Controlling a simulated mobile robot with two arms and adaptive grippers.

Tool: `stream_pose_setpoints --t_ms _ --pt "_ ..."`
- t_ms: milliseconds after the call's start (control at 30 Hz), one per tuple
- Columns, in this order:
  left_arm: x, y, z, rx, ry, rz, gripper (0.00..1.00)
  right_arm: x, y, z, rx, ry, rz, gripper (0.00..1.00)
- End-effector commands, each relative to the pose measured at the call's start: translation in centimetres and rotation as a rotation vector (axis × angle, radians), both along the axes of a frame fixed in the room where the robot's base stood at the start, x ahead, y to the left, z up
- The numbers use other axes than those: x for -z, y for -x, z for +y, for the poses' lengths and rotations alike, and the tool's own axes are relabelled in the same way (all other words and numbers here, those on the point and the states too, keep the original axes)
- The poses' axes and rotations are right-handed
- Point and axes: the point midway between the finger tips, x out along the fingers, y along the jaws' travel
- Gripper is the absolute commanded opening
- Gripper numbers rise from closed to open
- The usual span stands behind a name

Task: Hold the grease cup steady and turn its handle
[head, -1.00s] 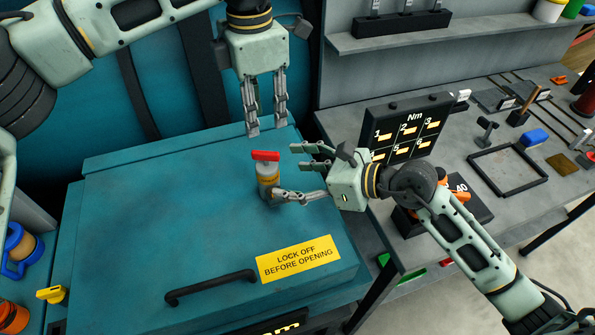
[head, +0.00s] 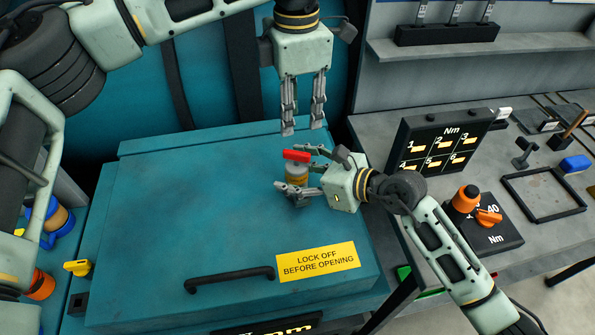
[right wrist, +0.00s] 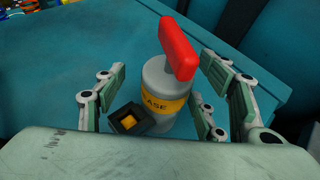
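The grease cup (head: 297,174) stands upright on the teal lid. It is a grey cylinder with a yellow-orange band, and its red bar handle (head: 296,156) is on top. Both also show in the right wrist view, the cup (right wrist: 158,82) and the handle (right wrist: 179,48). My right gripper (head: 291,167) is open, with its fingers on either side of the cup. In the wrist view a gap shows between the left finger and the cup; contact on the right side is unclear. My left gripper (head: 303,130) points down, open and empty, above and behind the handle.
The teal lid (head: 190,200) has a black handle (head: 230,280) and a yellow lock-off sign (head: 318,262). A small dark block with a yellow square (right wrist: 128,119) is close by the cup. A bench (head: 480,180) at right carries an Nm panel (head: 445,138). The lid's left half is clear.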

Motion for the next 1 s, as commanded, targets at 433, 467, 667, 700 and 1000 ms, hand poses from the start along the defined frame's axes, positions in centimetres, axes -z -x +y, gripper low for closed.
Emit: stream_pose_setpoints --t_ms 433,467,667,700,1000 --pt "0.0 0.0 0.0 0.0 0.0 0.0 0.31 0.0 0.0 0.0 0.0 0.0 0.001 0.21" --pt "0.0 0.0 0.0 0.0 0.0 0.0 0.31 0.0 0.0 0.0 0.0 0.0 0.001 0.19" --pt "0.0 0.0 0.0 0.0 0.0 0.0 0.31 0.0 0.0 0.0 -0.001 0.0 0.002 0.01" --pt "0.0 0.0 0.0 0.0 0.0 0.0 0.3 0.0 0.0 0.0 -0.001 0.0 0.002 0.0" --pt "0.0 0.7 -2.3 0.202 -0.137 0.003 0.19 0.1 0.1 0.0 -0.001 -0.001 0.003 0.0"
